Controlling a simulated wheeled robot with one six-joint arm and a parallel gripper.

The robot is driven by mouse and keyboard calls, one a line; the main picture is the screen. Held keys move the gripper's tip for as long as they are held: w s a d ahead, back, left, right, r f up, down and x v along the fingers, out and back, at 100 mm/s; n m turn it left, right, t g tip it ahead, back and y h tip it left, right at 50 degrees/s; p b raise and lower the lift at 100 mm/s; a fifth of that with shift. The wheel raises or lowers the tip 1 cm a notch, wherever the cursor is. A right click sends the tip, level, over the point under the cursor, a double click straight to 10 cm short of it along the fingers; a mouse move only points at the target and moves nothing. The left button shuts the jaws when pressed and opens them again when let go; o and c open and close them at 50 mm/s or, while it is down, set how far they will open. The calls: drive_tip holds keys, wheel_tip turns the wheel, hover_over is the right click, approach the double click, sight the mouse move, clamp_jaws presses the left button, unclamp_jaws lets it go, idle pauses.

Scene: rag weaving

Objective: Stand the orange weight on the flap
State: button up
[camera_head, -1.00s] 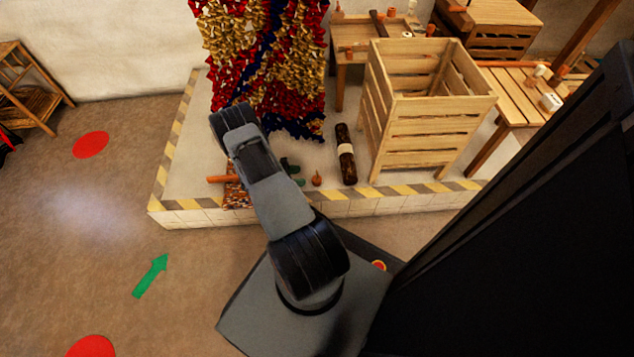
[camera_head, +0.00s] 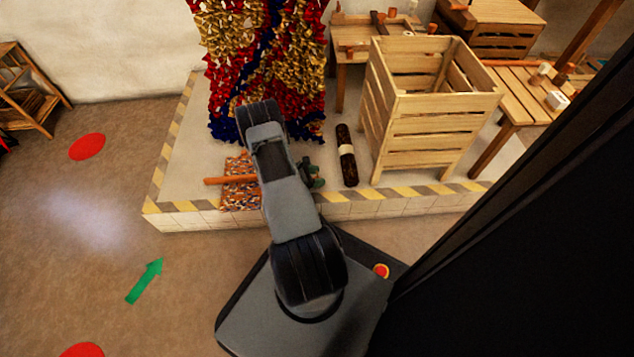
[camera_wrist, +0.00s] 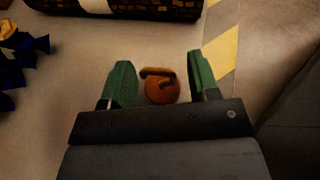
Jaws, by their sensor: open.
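The orange weight (camera_wrist: 162,91), a small round body with a curved handle on top, stands on the pale floor of the platform. In the wrist view it lies between the two green fingers of my gripper (camera_wrist: 159,72), with a gap on both sides. My gripper is open and holds nothing. In the head view my gripper (camera_head: 313,176) is low over the platform near its front edge, and the weight is hidden there. A patterned woven piece (camera_head: 238,194), probably the flap, lies left of my arm, with an orange rod (camera_head: 215,181) across it; my arm partly covers it.
A dark patterned roll (camera_head: 346,158) with a pale band lies just right of my gripper. A slatted wooden crate (camera_head: 435,125) stands farther right. A red, gold and blue rag hanging (camera_head: 285,60) is behind. A striped edge (camera_head: 350,195) borders the platform.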

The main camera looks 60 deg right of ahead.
drive_tip(key=c, duration=0.9)
drive_tip(key=shift+c, duration=0.5)
drive_tip(key=shift+r, duration=0.15)
